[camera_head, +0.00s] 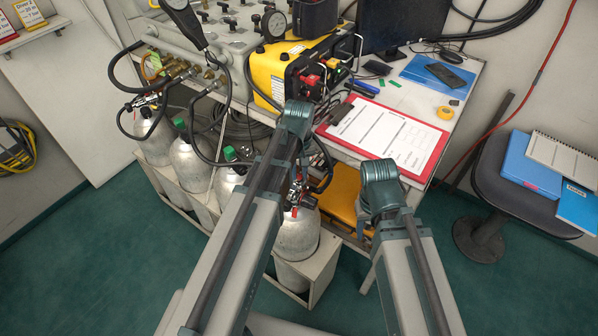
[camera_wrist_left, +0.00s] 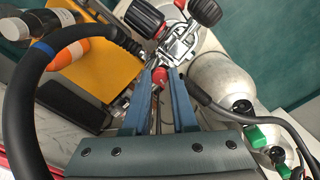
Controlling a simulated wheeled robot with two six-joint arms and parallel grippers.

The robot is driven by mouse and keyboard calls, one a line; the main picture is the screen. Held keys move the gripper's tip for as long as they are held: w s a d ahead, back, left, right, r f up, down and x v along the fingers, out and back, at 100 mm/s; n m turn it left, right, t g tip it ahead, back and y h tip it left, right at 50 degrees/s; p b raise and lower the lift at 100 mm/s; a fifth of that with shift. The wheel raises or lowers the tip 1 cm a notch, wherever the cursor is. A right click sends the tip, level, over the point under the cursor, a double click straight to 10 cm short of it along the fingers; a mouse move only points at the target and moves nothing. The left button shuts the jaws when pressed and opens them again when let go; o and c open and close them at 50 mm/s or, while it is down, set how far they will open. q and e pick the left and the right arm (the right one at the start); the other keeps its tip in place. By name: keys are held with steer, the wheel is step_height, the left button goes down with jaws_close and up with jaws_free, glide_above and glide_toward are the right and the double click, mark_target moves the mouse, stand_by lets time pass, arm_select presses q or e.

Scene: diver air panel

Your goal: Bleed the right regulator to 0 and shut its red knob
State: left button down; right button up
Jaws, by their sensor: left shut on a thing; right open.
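The right regulator (camera_head: 299,190) sits at the top of the rightmost silver cylinder (camera_head: 296,236). Its chrome body (camera_wrist_left: 180,46) with black knobs shows in the left wrist view. The small red knob (camera_wrist_left: 160,76) lies between the fingertips of my left gripper (camera_wrist_left: 160,84), which is shut on it. In the head view the red knob (camera_head: 294,212) shows beside my left arm, which hides most of that gripper. My right gripper (camera_head: 363,208) is open, mostly hidden behind its own wrist, low beside the desk front. I cannot read a pressure value.
Several other cylinders (camera_head: 192,165) stand to the left in a rack, with black hoses looping above. A yellow case (camera_head: 277,75) and a red clipboard (camera_head: 395,135) lie on the desk. A chair (camera_head: 500,180) stands at the right. A black hose (camera_wrist_left: 22,90) curves close by my left gripper.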

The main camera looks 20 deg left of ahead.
mark_target(299, 175)
arm_select(q)
steer(key=m, duration=1.3)
steer(key=shift+m, duration=0.3)
stand_by(0.3)
steer(key=c, duration=1)
jaws_free()
steer(key=shift+r, duration=0.1)
step_height(299, 175, up, 14)
steer(key=p, duration=1.3)
steer(key=shift+f+p, duration=0.2)
steer(key=shift+p, duration=0.2)
